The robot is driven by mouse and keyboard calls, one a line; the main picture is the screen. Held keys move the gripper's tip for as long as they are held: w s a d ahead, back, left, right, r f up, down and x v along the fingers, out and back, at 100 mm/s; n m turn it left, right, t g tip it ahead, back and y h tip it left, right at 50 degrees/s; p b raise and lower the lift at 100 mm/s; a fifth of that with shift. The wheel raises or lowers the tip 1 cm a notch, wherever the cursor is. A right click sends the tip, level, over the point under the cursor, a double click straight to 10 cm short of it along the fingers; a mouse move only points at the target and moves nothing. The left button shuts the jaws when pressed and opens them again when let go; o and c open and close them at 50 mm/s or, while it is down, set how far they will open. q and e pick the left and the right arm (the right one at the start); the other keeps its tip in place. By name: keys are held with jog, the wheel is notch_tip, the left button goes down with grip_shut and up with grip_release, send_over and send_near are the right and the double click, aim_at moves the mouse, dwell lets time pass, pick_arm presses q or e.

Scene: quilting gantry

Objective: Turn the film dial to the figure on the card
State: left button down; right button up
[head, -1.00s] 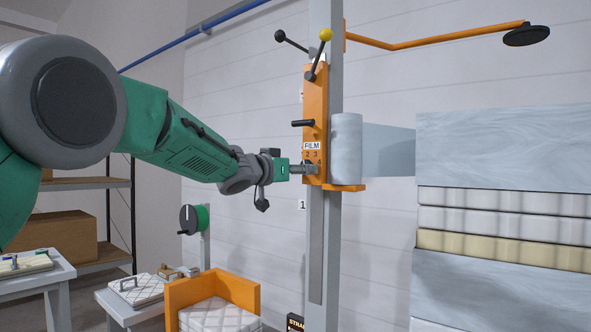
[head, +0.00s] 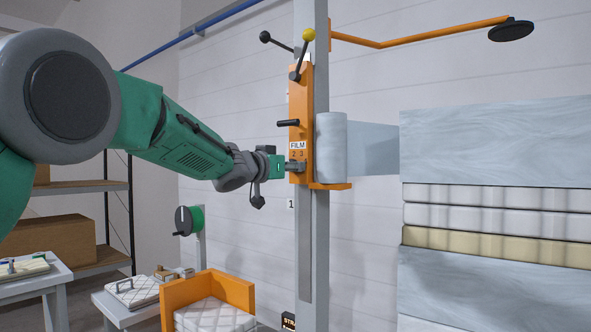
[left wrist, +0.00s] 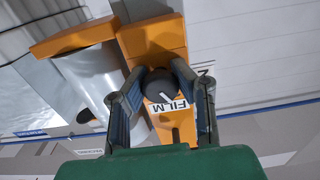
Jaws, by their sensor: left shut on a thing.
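The film dial (left wrist: 160,86) is a dark round knob with a white pointer mark, in the left wrist view. The mark points to the lower right there, towards the FILM label (left wrist: 168,106). My left gripper (left wrist: 160,84) is shut on the dial, one finger on each side. In the head view my left gripper (head: 294,167) reaches the orange panel (head: 302,90) just below its FILM label. Figures 2 and 3 show above the fingers; the others are hidden. I cannot make out the card. My right gripper is not in view.
A lever with a black grip (head: 288,123) juts from the panel above the gripper. A film roll (head: 331,148) stands close on the right. Higher up are yellow and black knobbed levers (head: 301,56). An orange tray (head: 238,289) stands below.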

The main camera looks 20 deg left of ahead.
pick_arm(q)
jog(key=shift+a+f, duration=0.1)
jog(key=shift+f, duration=0.15)
jog(key=shift+m, duration=0.5)
jog(key=m+p, duration=0.1)
jog(key=m, duration=0.4)
jog(key=shift+m, duration=0.3)
jog(key=m, duration=0.2)
jog(key=shift+m, duration=0.4)
jog(key=m+b, duration=0.1)
jog(key=m, duration=0.4)
jog(key=shift+f, duration=0.1)
jog(key=m+b, duration=0.2)
jog(key=m, duration=0.3)
jog(key=shift+m+b, duration=0.3)
jog(key=shift+m, duration=0.1)
